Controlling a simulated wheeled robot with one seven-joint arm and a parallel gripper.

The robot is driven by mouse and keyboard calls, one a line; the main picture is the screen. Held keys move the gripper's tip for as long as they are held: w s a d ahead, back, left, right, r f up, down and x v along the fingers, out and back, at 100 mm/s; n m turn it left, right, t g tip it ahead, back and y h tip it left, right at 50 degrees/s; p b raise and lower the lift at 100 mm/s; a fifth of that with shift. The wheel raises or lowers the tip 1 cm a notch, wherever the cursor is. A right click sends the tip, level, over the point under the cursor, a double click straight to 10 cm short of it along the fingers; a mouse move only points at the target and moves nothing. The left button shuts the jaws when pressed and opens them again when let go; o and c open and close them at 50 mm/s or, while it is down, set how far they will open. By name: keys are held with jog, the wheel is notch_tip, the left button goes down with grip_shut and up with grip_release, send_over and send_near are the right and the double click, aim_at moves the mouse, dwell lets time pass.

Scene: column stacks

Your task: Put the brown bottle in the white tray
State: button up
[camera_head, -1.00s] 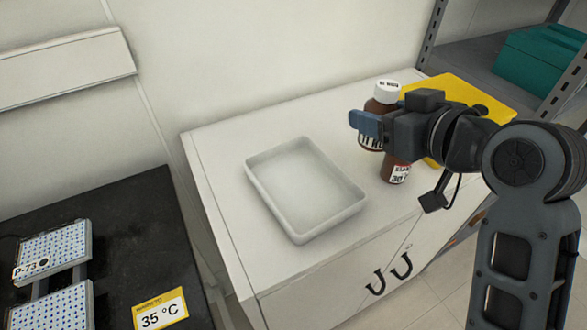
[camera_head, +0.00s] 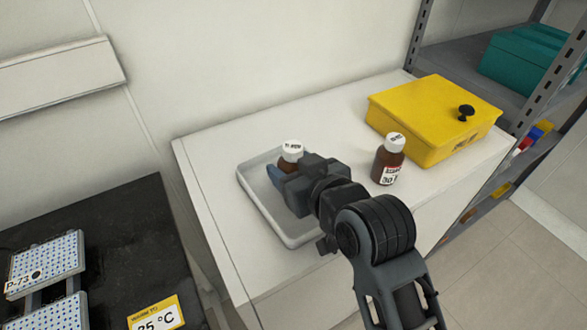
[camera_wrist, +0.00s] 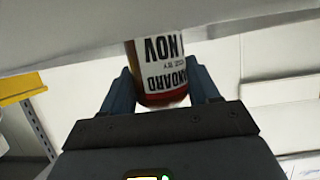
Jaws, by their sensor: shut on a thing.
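A brown bottle with a white cap (camera_head: 291,149) is held upright over the inside of the white tray (camera_head: 250,190). My gripper (camera_head: 288,170) is shut on it, with one blue finger on each side. In the wrist view, the bottle's white label (camera_wrist: 163,62) shows between the two fingers (camera_wrist: 160,92). The gripper hides the bottle's lower part in the head view, so I cannot tell whether its base touches the tray floor. A second brown bottle (camera_head: 388,162) with a white cap stands upright on the cabinet top, right of the tray.
The tray sits on a white cabinet (camera_head: 205,150). A yellow box (camera_head: 420,115) with a black knob stands at the back right. A metal shelf with a teal box (camera_head: 525,62) is beyond. A dark bench (camera_head: 110,220) with blue-dotted racks is at the left.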

jog(key=shift+f, duration=0.4)
jog(key=shift+f, duration=0.1)
jog(key=o, duration=1.2)
jog(key=shift+c, duration=0.2)
jog(key=shift+s+d, duration=0.1)
jog(key=v, duration=1.1)
jog(key=shift+s+d+r, duration=0.15)
jog(key=shift+s+r, duration=0.05)
jog(key=shift+s, duration=0.1)
